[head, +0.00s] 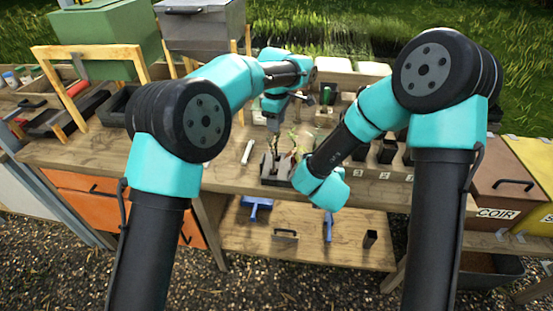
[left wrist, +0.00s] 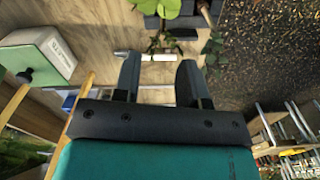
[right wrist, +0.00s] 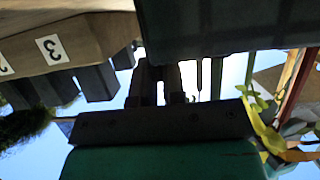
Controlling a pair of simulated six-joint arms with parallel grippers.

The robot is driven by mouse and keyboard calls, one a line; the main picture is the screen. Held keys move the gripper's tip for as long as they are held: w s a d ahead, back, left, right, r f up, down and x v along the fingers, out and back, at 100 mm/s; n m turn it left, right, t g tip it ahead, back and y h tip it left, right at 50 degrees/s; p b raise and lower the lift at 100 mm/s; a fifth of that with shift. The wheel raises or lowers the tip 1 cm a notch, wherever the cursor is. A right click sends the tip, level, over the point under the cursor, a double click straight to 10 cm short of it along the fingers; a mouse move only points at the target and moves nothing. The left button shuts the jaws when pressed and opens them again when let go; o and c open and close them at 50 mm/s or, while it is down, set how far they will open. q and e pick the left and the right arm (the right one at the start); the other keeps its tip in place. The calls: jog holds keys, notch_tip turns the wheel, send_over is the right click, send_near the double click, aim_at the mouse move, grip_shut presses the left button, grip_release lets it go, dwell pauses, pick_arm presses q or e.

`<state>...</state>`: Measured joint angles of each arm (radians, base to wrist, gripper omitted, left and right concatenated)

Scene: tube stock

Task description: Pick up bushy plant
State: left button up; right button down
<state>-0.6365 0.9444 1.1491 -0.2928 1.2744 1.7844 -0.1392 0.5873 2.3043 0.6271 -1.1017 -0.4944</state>
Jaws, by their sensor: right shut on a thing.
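Leafy plants (head: 303,139) stand at the middle of the bench, by a dark container (head: 274,170); I cannot tell for sure which is the bushy one. The left wrist view shows a broad-leaved light green plant (left wrist: 172,8) and a darker leafy plant (left wrist: 164,42) beyond the fingertips. My left gripper (left wrist: 158,72) is open and empty, pointing down toward the bench. My right gripper (right wrist: 160,75) is low beside the container, its fingers shut against a large dark block-like thing (right wrist: 225,28). That thing fills the top of the right wrist view. Yellow-green leaves (right wrist: 262,115) show beside this gripper.
A white stick-like object (head: 248,152) lies left of the container. Small dark pots (head: 387,151) stand on the right by numbered labels. A wooden frame (head: 92,52) and green box (head: 105,32) are at the back left. A brown COIR bin (head: 500,180) is at the right.

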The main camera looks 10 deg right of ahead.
pick_arm(q)
send_over(277, 156)
jog(key=shift+w+a+f, duration=0.1)
jog(key=shift+w+f, duration=0.1)
jog(key=shift+f, duration=1.3)
jog(key=shift+w+f, duration=0.15)
jog(key=shift+f, duration=1.35)
jog(key=shift+f, duration=0.1)
jog(key=shift+s+f, duration=0.15)
jog(key=shift+f, duration=2.35)
grip_shut()
